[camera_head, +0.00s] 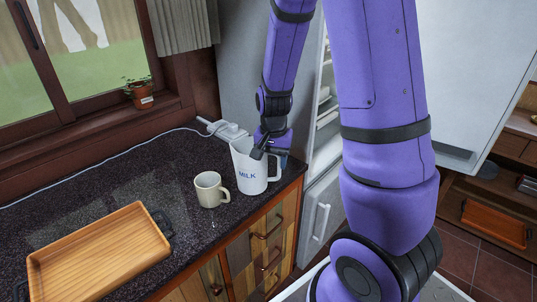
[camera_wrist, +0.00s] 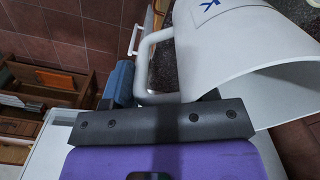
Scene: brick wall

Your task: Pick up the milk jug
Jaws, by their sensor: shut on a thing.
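The white milk jug (camera_head: 248,167) with blue MILK lettering is upright at the right end of the dark counter. From this angle I cannot tell whether its base touches the counter. My gripper (camera_head: 268,147) is at the jug's upper right side, shut on the jug. In the wrist view the jug (camera_wrist: 235,45) fills the upper right with its wide mouth facing the camera. Its handle (camera_wrist: 146,62) runs down to my gripper (camera_wrist: 150,100), and the dark gripper bar hides the exact grip.
A beige mug (camera_head: 207,190) stands close left of the jug. A wooden tray (camera_head: 95,250) lies at the counter's front left. A white power strip (camera_head: 225,129) and cord lie behind the jug. An open fridge (camera_head: 322,200) stands right of the counter. A potted plant (camera_head: 141,97) sits on the sill.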

